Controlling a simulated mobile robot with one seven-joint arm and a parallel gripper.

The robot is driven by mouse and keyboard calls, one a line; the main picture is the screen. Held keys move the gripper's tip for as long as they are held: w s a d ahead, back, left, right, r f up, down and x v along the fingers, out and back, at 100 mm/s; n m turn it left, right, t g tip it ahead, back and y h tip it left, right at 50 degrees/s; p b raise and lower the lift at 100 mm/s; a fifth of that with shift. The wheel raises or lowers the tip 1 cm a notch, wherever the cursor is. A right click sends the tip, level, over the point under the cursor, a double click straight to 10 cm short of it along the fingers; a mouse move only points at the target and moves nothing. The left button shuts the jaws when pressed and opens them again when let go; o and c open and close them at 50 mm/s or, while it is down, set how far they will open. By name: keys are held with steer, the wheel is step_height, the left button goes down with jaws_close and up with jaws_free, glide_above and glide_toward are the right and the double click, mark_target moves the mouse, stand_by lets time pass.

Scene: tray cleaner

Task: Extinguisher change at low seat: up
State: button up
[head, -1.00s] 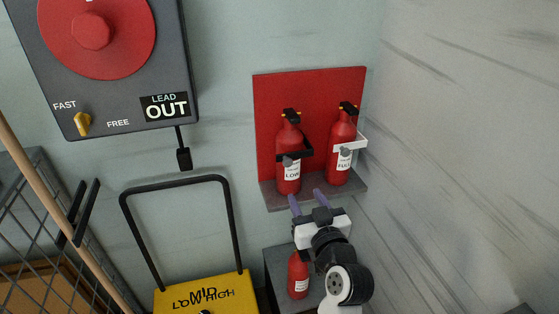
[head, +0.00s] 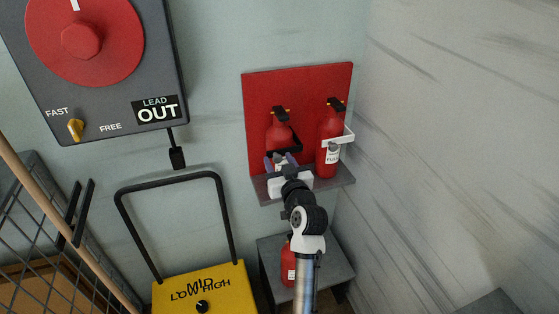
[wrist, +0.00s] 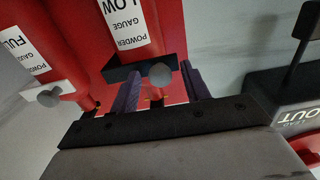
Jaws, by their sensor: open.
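The LOW extinguisher (head: 279,130) stands upright on the left of the wall shelf, in a black bracket (wrist: 122,72) with a grey knob (wrist: 160,75). The FULL extinguisher (head: 328,125) stands to its right in a white bracket (head: 345,137). My gripper (head: 280,158) is open in front of the LOW extinguisher and hides its lower part. In the wrist view, upside down, the purple fingers (wrist: 160,72) lie either side of the knob and extinguisher top; contact cannot be told. A third red extinguisher (head: 288,268) is low down, partly behind my arm.
A red backboard (head: 259,100) and grey shelf (head: 335,183) hold the upper pair. A grey low seat (head: 330,262) is below. A yellow unit with a black handle (head: 222,285) and a dial panel (head: 100,115) are left. A pale wall (head: 450,130) bounds the right.

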jaws_close()
stand_by(0.3)
